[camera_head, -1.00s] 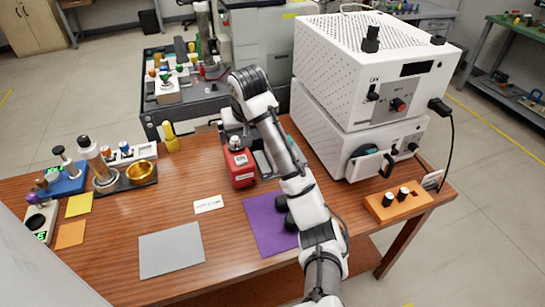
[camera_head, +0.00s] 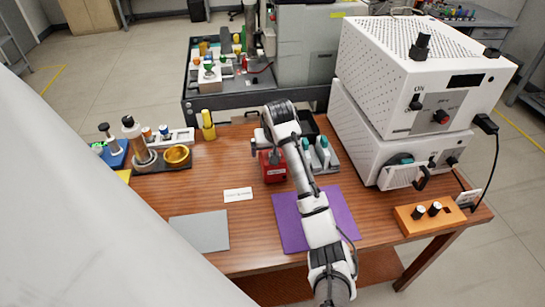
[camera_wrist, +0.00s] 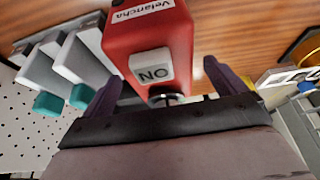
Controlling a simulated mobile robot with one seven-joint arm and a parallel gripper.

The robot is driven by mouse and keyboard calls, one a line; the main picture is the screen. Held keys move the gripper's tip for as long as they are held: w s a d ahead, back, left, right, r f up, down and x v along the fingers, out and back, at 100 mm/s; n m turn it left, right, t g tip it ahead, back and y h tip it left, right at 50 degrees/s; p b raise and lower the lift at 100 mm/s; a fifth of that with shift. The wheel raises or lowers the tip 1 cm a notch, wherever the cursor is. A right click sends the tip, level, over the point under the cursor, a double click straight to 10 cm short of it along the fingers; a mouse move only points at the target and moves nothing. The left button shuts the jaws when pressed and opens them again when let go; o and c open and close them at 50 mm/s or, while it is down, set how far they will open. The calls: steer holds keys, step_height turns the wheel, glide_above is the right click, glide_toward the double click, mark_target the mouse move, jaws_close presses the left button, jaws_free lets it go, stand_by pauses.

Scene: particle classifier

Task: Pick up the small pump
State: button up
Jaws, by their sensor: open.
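A red box-shaped device (camera_head: 274,168), which looks like the small pump, stands on the wooden table under the end of my arm. My gripper (camera_wrist: 161,74) is open, with one dark finger on each side of the device. I cannot tell if the fingers touch it. In the head view my gripper (camera_head: 265,143) is partly hidden by my own wrist.
Teal-and-white devices (camera_head: 320,150) stand close on the right, beside a large white stacked machine (camera_head: 415,90). A purple mat (camera_head: 335,220) and grey mat (camera_head: 200,231) lie in front. A gold bowl (camera_head: 177,155) and a yellow bottle (camera_head: 208,126) stand left.

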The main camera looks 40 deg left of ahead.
steer(key=shift+x, duration=1.2)
steer(key=c, duration=1.4)
steer(key=shift+r, duration=0.1)
steer(key=shift+c, duration=0.7)
steer(key=shift+r, duration=0.1)
